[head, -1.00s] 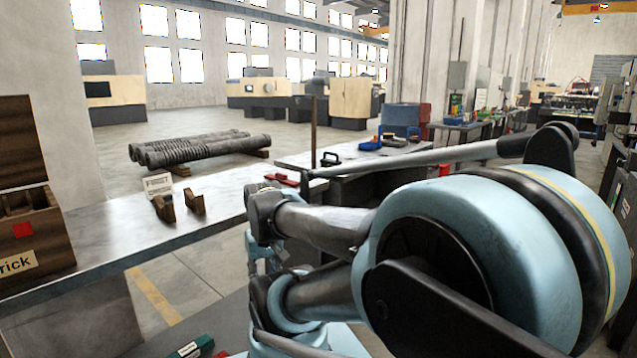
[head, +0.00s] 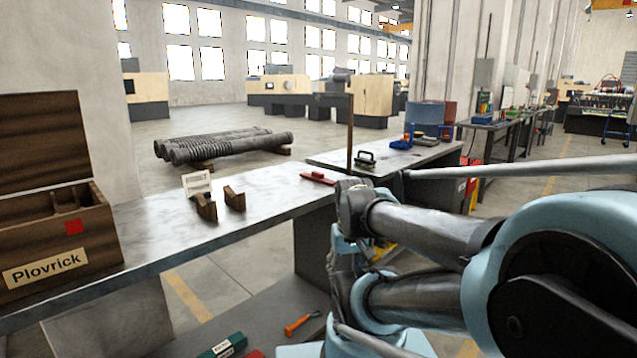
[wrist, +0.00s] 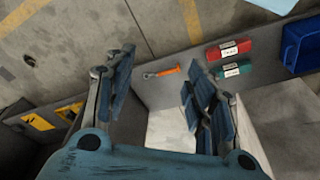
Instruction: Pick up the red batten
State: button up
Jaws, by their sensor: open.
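A thin red bar (head: 318,178) lies flat on the bench top in the head view. A red labelled block (wrist: 229,49) lies on a grey lower surface in the wrist view, beside a green labelled block (wrist: 231,70). A sliver of the red block (head: 256,354) shows at the bottom edge of the head view. I cannot tell for sure which red piece is the batten. My gripper (wrist: 162,88) is open and empty, its fingers wide apart above the lower surface. The red block is beyond the right finger, apart from it. My arm hides the gripper's tips in the head view.
An orange wrench (head: 303,323) lies on the lower surface near the green block (head: 222,346). A blue bin (wrist: 302,45) is at the right in the wrist view. The bench (head: 150,225) carries a wooden box (head: 60,235), brown supports and a small sign.

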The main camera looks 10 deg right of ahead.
aim_at(317, 177)
jog(key=k, duration=1.25)
jog(key=u, duration=0.15)
jog(key=i, duration=1.5)
jog(key=z, duration=1)
jog(key=i, duration=0.35)
jog(key=z, duration=0.15)
